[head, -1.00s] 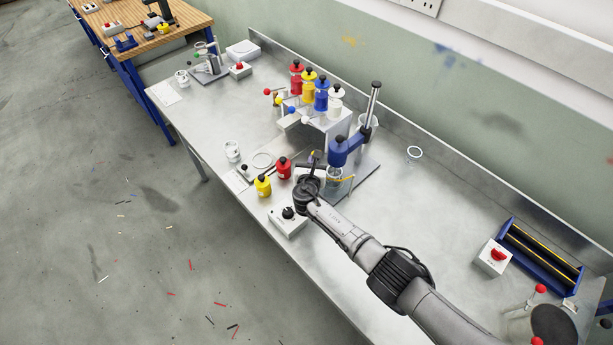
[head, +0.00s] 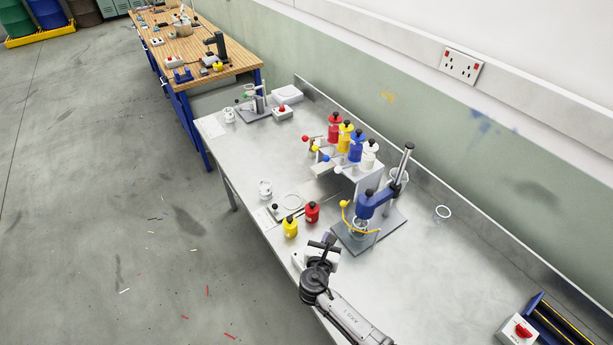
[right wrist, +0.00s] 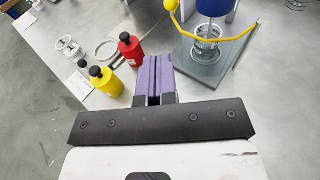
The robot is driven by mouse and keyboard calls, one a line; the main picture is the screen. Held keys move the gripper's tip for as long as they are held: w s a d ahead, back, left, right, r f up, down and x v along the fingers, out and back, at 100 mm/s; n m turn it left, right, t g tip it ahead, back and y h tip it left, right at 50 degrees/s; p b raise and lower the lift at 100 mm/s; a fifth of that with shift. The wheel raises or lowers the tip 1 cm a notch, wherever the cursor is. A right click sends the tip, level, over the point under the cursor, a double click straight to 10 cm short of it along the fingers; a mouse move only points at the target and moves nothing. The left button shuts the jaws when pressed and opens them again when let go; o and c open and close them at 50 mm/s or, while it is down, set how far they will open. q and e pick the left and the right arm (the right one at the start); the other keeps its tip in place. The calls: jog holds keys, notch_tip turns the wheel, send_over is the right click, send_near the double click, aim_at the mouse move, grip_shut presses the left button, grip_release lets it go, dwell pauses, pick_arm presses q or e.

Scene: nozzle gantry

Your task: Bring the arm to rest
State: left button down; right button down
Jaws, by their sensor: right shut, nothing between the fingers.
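My right gripper (head: 329,241) is shut and empty above the front edge of the steel bench (head: 240,165). In the right wrist view its purple fingers (right wrist: 154,80) are together with nothing between them. The yellow bottle (head: 290,228) and the red bottle (head: 312,212) stand just beyond it, to its left. The blue press stand (head: 375,203) with a yellow bar (head: 362,229) stands to its right. A clear cup is under the press head (right wrist: 206,45). My arm covers most of a white control box (head: 303,258). My left gripper is not in view.
Red, yellow, blue and white bottles (head: 356,147) stand on a raised rack behind. A red-knobbed box (head: 519,330) and blue tray (head: 560,322) are at right.

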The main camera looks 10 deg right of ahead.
jog(key=s+r+m+g+y, duration=0.3)
jog(key=s+r+m, duration=0.25)
jog(key=m, duration=0.75)
jog(key=s+r+m+g+y, duration=0.2)
jog(key=s+r+m, duration=0.35)
jog(key=m, duration=0.75)
jog(key=s+d+m+g+y, duration=0.1)
jog(key=s+d, duration=0.2)
jog(key=s, duration=0.5)
jog(key=s+d+m+y, duration=0.1)
jog(key=s+d, duration=0.2)
jog(key=s, duration=0.5)
jog(key=s+d+f+m+g, duration=0.1)
jog(key=s+f+g, duration=0.2)
jog(key=s+f, duration=0.35)
jog(key=s+d+f+g, duration=0.15)
jog(key=s+f, duration=0.25)
jog(key=s, duration=0.5)
notch_tip(320, 180, up, 14)
jog(key=w+p, duration=0.1)
jog(key=p, duration=1.3)
jog(key=shift+w+a+r, duration=0.15)
jog(key=shift+r, duration=0.1)
